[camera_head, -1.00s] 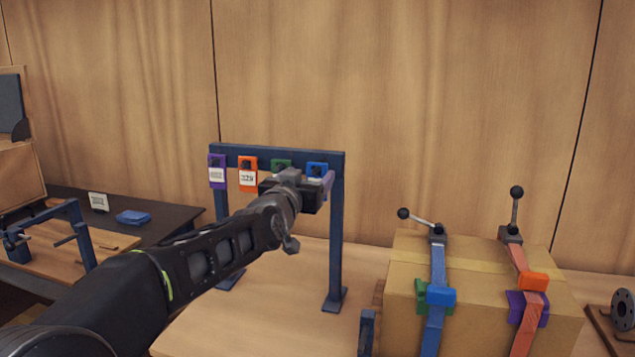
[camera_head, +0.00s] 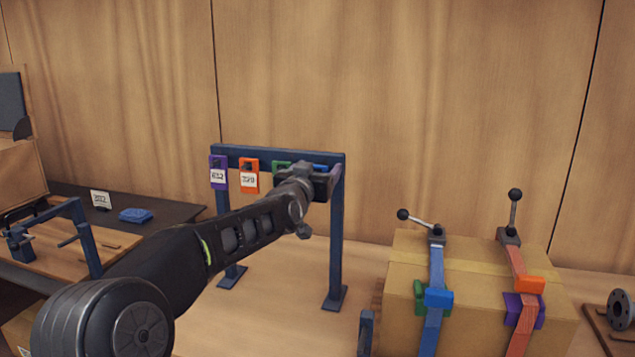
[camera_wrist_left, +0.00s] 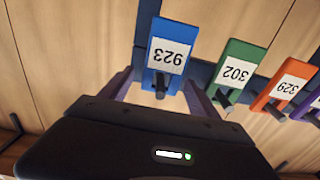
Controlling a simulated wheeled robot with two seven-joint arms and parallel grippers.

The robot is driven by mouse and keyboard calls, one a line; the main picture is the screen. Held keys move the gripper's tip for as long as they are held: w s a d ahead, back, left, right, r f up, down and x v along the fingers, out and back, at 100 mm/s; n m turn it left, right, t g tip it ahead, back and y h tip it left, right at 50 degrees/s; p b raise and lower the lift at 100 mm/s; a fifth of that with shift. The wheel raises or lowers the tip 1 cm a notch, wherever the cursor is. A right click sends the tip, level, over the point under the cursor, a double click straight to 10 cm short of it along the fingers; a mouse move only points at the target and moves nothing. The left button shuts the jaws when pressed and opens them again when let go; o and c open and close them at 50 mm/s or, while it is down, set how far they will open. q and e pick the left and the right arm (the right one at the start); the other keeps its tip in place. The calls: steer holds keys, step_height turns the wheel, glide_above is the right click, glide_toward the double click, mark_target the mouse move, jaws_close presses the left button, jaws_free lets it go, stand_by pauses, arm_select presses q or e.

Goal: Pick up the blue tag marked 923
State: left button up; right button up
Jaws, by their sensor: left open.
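The blue tag (camera_wrist_left: 173,40) marked 923 hangs on a peg of the dark blue rack and shows upside down in the left wrist view. In the head view only a bit of the blue tag (camera_head: 320,167) shows behind my gripper. My left gripper (camera_head: 327,182) is at the rack in front of the tag. In the left wrist view its open fingers (camera_wrist_left: 158,92) stand on either side of the tag's peg end, with no clear grip on it. My right gripper is not in view.
The green tag (camera_wrist_left: 240,62) marked 302 hangs beside the blue one, then the orange tag (camera_head: 249,172) marked 329 and a purple tag (camera_head: 219,174). The rack's crossbar (camera_head: 265,151) is above. A strapped cardboard box (camera_head: 470,265) stands to the right.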

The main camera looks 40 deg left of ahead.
arm_select(q)
steer(key=shift+c, duration=0.3)
steer(key=c, duration=1.3)
